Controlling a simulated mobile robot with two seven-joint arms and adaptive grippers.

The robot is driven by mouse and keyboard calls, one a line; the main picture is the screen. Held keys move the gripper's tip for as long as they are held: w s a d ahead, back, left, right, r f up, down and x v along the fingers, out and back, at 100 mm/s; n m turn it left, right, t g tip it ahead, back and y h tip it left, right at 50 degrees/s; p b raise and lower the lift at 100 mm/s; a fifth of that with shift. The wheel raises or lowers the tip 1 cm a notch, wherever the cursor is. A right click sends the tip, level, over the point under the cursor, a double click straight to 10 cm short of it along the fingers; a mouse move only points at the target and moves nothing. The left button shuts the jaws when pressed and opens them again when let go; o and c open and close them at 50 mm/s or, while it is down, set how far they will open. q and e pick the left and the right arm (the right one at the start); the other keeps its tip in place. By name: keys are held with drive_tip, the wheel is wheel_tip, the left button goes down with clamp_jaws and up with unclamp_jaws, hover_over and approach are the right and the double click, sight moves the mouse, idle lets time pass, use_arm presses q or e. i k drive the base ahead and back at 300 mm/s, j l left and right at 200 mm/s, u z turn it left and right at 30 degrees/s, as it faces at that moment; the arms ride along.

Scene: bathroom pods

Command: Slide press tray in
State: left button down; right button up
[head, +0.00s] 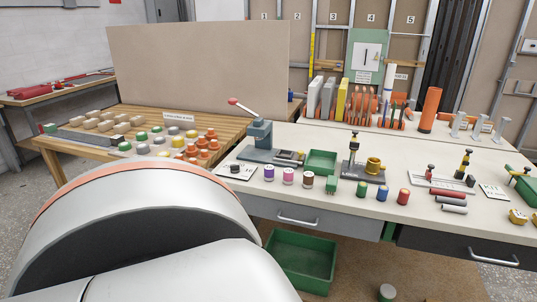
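A blue-grey lever press (261,132) with a red-tipped handle stands on the white bench in the middle of the head view. At its base, on the right, a small grey tray-like piece (287,157) sticks out. I cannot tell how far it is slid into the press. My large white arm link with an orange band fills the lower left. Neither of my grippers shows in view.
A green bin (320,162) and a small stand press with a yellow cup (374,165) stand right of the lever press. Several colored cylinders line the bench front. Drawers (297,218) sit below, above a green crate (301,262). A tan panel (197,65) stands behind.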

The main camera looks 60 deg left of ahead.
sight(298, 158)
drive_tip(key=u, duration=0.4)
drive_tip(key=i+u, duration=0.15)
drive_tip(key=u, duration=0.7)
drive_tip(key=i+u, duration=0.15)
drive_tip(key=u, duration=0.25)
drive_tip(key=l+u, duration=0.15)
drive_tip(key=u, duration=0.25)
drive_tip(key=l+u, duration=0.6)
